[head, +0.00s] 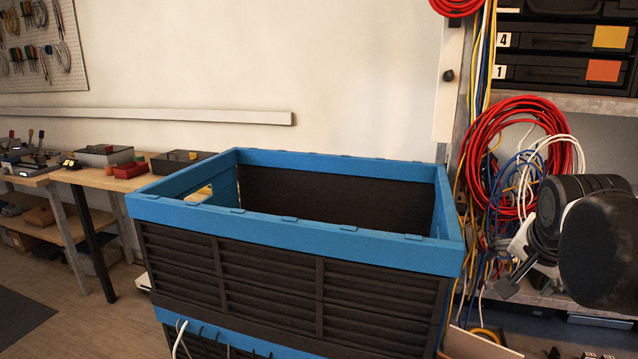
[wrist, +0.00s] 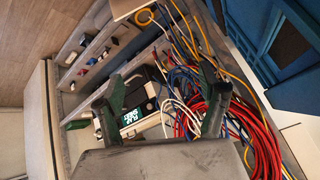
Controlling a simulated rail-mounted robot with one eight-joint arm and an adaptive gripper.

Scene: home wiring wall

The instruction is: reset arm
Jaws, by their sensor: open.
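My gripper (wrist: 160,95) shows in the wrist view with its two dark green fingers spread wide apart. It is open, and I see nothing held between the fingers. Behind the fingers are a small device with a lit display (wrist: 132,117) and a tangle of coloured cables. In the head view, my arm is at the right edge, in front of the hanging cables.
A blue and black crate (head: 300,222) stands in the middle, with its open top showing. Red cable coils (head: 490,150) hang at the right, below shelved black cases (head: 560,70). A wooden workbench (head: 90,178) with trays and tools stands at the left. Floor shows at the lower left.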

